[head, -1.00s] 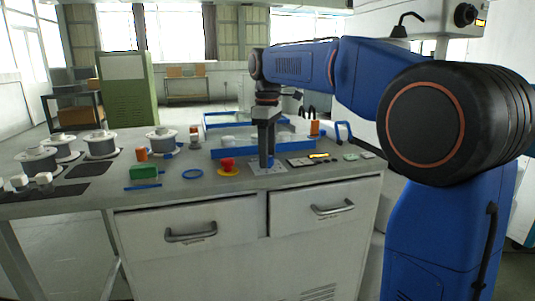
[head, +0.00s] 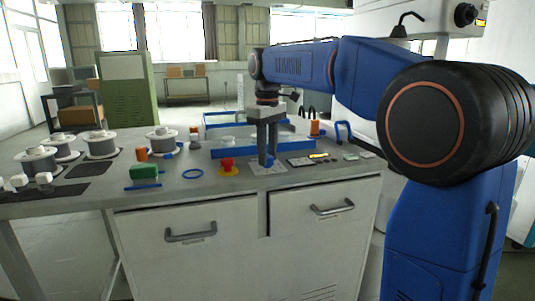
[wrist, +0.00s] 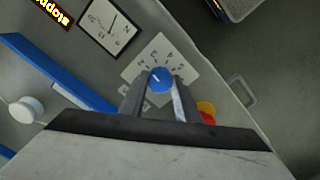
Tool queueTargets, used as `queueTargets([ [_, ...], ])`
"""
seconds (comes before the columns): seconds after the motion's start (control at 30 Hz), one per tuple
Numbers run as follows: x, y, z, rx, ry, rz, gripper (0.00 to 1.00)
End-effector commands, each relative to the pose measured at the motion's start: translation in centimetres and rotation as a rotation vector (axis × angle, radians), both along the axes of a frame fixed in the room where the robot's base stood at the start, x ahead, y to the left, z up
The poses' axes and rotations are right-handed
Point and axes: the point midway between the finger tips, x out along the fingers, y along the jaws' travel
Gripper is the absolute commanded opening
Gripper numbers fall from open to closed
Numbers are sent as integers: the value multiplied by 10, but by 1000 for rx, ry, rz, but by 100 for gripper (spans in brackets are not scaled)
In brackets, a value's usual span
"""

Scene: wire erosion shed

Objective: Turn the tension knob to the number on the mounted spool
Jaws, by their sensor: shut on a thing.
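The blue tension knob (wrist: 160,80) has a white pointer line and sits on a white dial plate (wrist: 183,57) with marks around it. The plate also shows in the head view (head: 268,171) on the bench front. My gripper (head: 267,163) points straight down there. In the wrist view its fingers (wrist: 160,88) are on either side of the knob and shut on it. The pointer slants to one side; the mark it meets is too small to read. Several wire spools (head: 101,144) stand on the bench at left. I cannot tell which spool is mounted, and no spool number is legible.
A red button on a yellow base (head: 227,168) stands just left of the dial plate. A blue-walled tray (head: 232,153) lies behind. A dial gauge (wrist: 111,24) and lit display (wrist: 55,12) are beside the plate. A green block (head: 144,172) and blue ring (head: 193,174) lie left.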

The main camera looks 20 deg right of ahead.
Motion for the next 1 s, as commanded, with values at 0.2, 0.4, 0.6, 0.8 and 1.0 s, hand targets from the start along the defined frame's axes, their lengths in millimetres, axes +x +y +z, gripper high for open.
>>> queueTargets([
  [0.2, 0, 0, 0, -1, -1, -165, 7],
  [0.4, 0, 0, 0, 0, -1, -284, 7],
  [0.6, 0, 0, 0, 0, -1, -355, 7],
  [0.8, 0, 0, 0, 0, -1, -383, 7],
  [1.0, 0, 0, 0, 0, -1, -386, 7],
])
